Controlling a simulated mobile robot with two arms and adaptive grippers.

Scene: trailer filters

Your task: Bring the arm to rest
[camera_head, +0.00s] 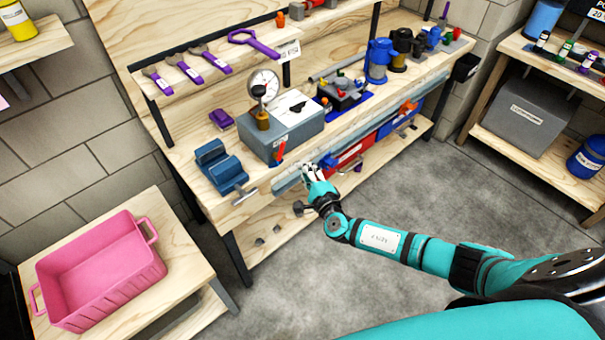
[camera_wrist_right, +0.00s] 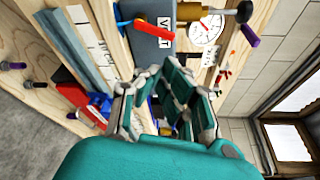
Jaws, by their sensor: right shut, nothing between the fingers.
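My right arm (camera_head: 380,238) reaches in from the lower right in the head view, in teal and black. Its gripper (camera_head: 312,174) is at the front edge of the workbench (camera_head: 222,200), just in front of the grey box with the gauge. The right wrist view shows the same gripper (camera_wrist_right: 172,112) close up, its fingers shut with nothing held. The bench front and the grey box lie beyond the fingers there. My left gripper is not in view.
A grey box (camera_head: 300,133) with a dial gauge (camera_head: 263,84), a blue vise (camera_head: 219,165) and blue and black pumps stand on the bench. Red and blue bins (camera_head: 352,158) hang below its edge. A pink crate (camera_head: 105,275) sits on a low table at left. Grey floor lies open at right.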

